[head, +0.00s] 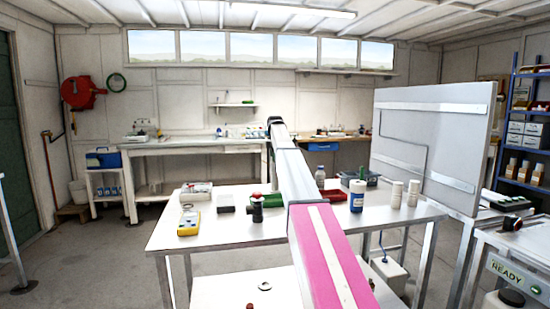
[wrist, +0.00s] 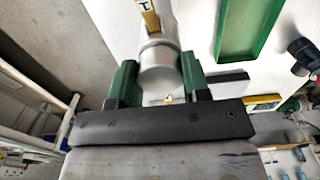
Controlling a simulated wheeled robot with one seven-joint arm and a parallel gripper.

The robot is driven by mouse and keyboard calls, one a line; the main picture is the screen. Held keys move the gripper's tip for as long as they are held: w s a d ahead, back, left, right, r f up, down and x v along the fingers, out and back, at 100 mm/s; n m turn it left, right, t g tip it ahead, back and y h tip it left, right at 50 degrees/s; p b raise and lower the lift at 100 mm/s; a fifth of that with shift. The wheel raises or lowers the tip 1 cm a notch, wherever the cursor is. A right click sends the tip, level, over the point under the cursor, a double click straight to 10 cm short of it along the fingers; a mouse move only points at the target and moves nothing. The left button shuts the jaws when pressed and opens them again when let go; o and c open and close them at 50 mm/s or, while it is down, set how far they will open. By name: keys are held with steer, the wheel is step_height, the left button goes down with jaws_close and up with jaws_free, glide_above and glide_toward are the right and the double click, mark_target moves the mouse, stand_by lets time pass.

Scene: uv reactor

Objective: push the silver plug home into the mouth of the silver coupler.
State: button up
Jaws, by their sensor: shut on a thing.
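In the wrist view, my gripper (wrist: 158,77) has its green fingers on either side of a silver cylinder (wrist: 158,66), which I take to be the silver plug. The fingers are shut on it. A narrower silver ring (wrist: 155,42) shows just beyond the cylinder, below a yellow strip (wrist: 149,17) with a dark mark. I cannot tell whether this ring is part of the plug or of the coupler. I cannot make out the coupler's mouth in either view. In the head view, my arm runs up the middle and hides what lies behind it.
The white table (head: 210,240) carries a yellow meter (head: 189,221), a black block (head: 226,204), a dark knobbed object (head: 257,206) and a blue-labelled bottle (head: 357,196). A green tray (wrist: 250,30) shows in the wrist view. A large grey panel (head: 430,135) stands at right.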

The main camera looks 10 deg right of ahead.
steer(key=shift+f, duration=0.1)
steer(key=o, duration=1)
step_height(320, 180, up, 10)
steer(key=shift+f, duration=0.1)
steer(key=shift+r, duration=0.5)
